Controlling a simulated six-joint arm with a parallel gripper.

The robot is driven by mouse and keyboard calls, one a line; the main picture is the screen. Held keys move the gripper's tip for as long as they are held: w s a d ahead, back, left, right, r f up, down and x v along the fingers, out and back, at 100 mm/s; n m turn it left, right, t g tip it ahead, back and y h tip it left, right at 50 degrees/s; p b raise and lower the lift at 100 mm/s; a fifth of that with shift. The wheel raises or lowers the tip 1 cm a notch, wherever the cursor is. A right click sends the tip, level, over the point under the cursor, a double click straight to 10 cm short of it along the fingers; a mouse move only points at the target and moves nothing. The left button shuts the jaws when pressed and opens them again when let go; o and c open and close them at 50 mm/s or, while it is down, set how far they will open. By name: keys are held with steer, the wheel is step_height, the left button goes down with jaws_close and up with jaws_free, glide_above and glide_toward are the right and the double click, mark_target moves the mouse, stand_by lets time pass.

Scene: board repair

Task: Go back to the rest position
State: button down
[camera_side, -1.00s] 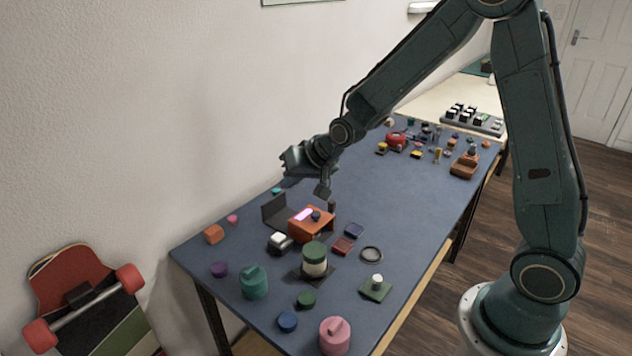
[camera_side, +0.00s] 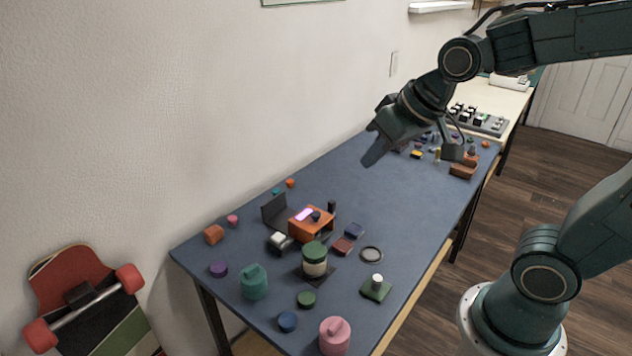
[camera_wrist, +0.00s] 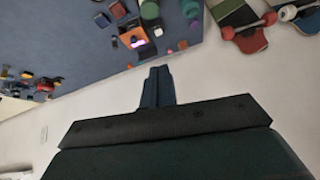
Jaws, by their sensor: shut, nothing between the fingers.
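My gripper (camera_side: 374,155) hangs in the air above the middle of the blue table (camera_side: 370,205), well clear of the table top. Its fingers are shut and hold nothing. In the wrist view my gripper (camera_wrist: 158,72) points past the table edge, with the pale wall behind it. The orange box (camera_side: 312,224) with a glowing pink strip stands on the table at the near left, apart from my gripper. It also shows at the top of the wrist view (camera_wrist: 133,32).
Around the orange box stand a green-lidded jar (camera_side: 314,261), a teal knobbed piece (camera_side: 253,283), a pink knobbed piece (camera_side: 334,336) and small blocks. More parts crowd the far end near a grey rack (camera_side: 478,121). The table's middle is clear. A skateboard (camera_side: 85,300) leans at the left.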

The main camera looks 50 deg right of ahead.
steer(key=s+n, duration=0.1)
steer(key=s, duration=1)
steer(key=shift+r+n+g, duration=0.3)
steer(key=shift+r+g, duration=0.1)
steer(key=shift+r, duration=0.05)
steer(key=c, duration=2.1)
jaws_free()
steer(key=shift+d, duration=0.1)
